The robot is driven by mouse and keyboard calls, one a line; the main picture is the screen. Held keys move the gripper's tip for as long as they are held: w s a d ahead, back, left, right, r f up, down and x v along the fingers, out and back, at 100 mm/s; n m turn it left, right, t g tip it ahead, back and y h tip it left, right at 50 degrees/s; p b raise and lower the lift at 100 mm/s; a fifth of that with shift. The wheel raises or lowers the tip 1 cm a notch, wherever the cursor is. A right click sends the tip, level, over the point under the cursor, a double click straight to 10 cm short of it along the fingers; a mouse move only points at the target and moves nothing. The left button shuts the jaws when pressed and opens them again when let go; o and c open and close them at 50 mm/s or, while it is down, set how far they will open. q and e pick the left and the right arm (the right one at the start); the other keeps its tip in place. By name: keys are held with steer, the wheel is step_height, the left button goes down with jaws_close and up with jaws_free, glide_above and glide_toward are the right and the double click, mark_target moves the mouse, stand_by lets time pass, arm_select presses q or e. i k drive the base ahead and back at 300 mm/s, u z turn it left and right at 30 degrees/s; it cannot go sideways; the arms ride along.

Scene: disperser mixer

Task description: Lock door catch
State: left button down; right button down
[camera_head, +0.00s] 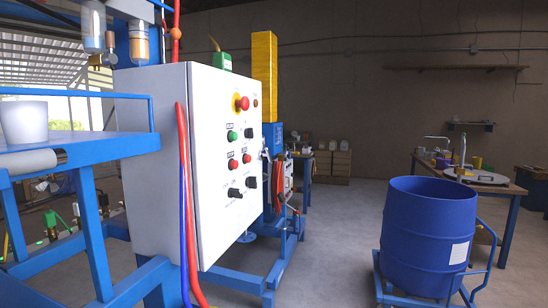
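A white control cabinet (185,160) stands close on the left and fills much of the camera_head view. Its front panel has a red emergency stop (242,103) on a yellow base, green and red buttons and black knobs. A small dark part (265,153) shows at the panel's right edge; I cannot tell whether it is the door catch, or whether it is locked. The cabinet's far side is hidden. Neither of my grippers is in view.
A blue steel frame (95,240) and a platform with a white container (23,122) are at the left. Red and blue hoses (188,210) hang by the cabinet. A blue drum (427,230) stands at the right on a cart. Bare floor (325,240) lies between cabinet and drum.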

mark_target(261, 155)
steer(key=z, duration=1.45)
steer(key=i, duration=2.7)
steer(key=u, duration=2.65)
